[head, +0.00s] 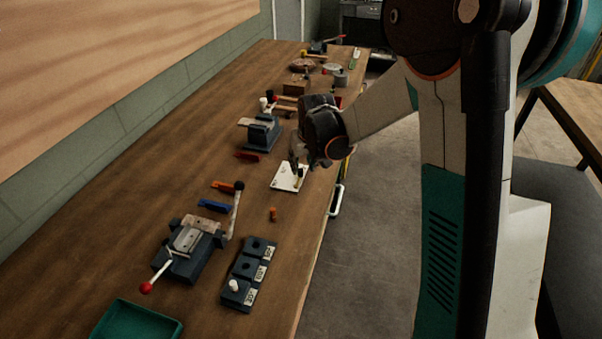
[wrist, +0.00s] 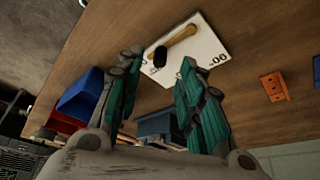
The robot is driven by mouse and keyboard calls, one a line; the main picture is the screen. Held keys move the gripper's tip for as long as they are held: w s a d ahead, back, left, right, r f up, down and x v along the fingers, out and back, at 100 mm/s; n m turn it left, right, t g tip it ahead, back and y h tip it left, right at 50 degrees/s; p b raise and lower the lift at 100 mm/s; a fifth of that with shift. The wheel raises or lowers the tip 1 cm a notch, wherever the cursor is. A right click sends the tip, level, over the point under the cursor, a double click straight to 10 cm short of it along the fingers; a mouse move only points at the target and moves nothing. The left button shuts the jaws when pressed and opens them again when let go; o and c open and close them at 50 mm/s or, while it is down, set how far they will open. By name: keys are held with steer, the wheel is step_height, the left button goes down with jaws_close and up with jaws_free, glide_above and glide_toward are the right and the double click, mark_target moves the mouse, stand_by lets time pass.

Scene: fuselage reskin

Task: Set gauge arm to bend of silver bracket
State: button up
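The white gauge plate (head: 284,181) lies flat on the bench, and its printed marks show in the wrist view (wrist: 206,40). Its brass-coloured arm (wrist: 182,35) ends in a black knob (wrist: 160,57). My gripper (head: 297,171) is just over the plate. In the wrist view my gripper (wrist: 161,60) is open, its teal-padded fingers apart with the knob showing between their tips; contact cannot be told. No silver bracket is clearly identifiable. A silvery flat piece (head: 187,239) sits on the dark lever tool (head: 182,268) at the near left.
Orange (head: 223,186), blue (head: 214,206) and red (head: 247,156) pieces lie left of the plate. A vise (head: 262,132) stands behind it. A dark labelled block (head: 239,293), a small orange peg (head: 273,214) and a green tray (head: 137,322) are nearer. Bare bench surrounds the plate's near side.

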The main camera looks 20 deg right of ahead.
mark_target(301, 170)
steer(key=shift+b+x, duration=0.6)
steer(key=shift+x, duration=1.7)
jaws_close()
